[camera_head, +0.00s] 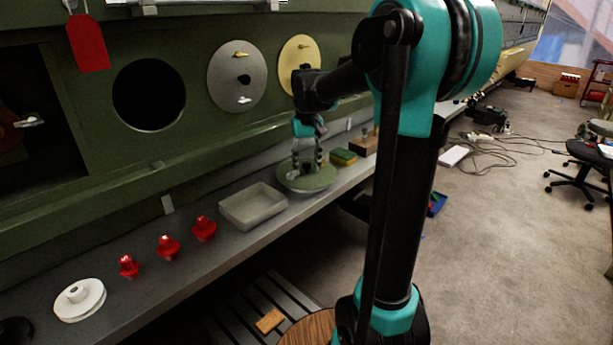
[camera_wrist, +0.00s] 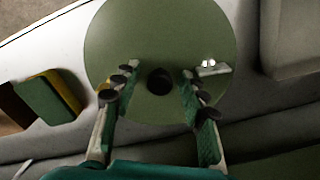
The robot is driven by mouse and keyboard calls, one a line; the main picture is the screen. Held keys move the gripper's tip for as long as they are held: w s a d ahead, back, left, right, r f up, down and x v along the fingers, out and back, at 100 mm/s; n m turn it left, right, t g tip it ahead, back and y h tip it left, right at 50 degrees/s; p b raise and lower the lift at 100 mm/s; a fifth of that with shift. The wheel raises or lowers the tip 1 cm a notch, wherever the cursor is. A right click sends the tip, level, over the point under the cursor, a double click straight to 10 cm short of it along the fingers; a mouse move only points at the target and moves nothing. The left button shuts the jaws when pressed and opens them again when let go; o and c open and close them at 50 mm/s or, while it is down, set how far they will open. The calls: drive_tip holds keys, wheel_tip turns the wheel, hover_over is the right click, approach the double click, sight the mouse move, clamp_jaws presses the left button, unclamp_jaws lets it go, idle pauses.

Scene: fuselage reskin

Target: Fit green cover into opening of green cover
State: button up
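The green cover (camera_head: 318,184) is a round disc lying on the grey ledge, below my gripper (camera_head: 305,168). In the wrist view the green cover (camera_wrist: 160,35) fills the upper middle, with a small white-and-metal fitting right of its centre. My gripper (camera_wrist: 160,78) is open, its two fingers apart over the disc, one on each side of a dark round spot at its centre. I cannot tell whether the fingers touch the cover. A dark round opening (camera_head: 149,95) shows in the green fuselage panel (camera_head: 190,50) at left.
A grey disc (camera_head: 225,75) and a yellow disc (camera_head: 299,50) are on the panel. The ledge (camera_head: 225,245) holds an empty grey tray (camera_head: 253,206), several red knobbed pieces (camera_head: 168,247), a white disc (camera_head: 80,300) and a green-yellow sponge (camera_head: 343,157). A red tag (camera_head: 88,43) hangs at upper left.

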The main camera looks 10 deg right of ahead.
sight(307, 163)
clamp_jaws()
drive_tip(key=shift+r, duration=1.65)
drive_tip(key=shift+r, duration=1.35)
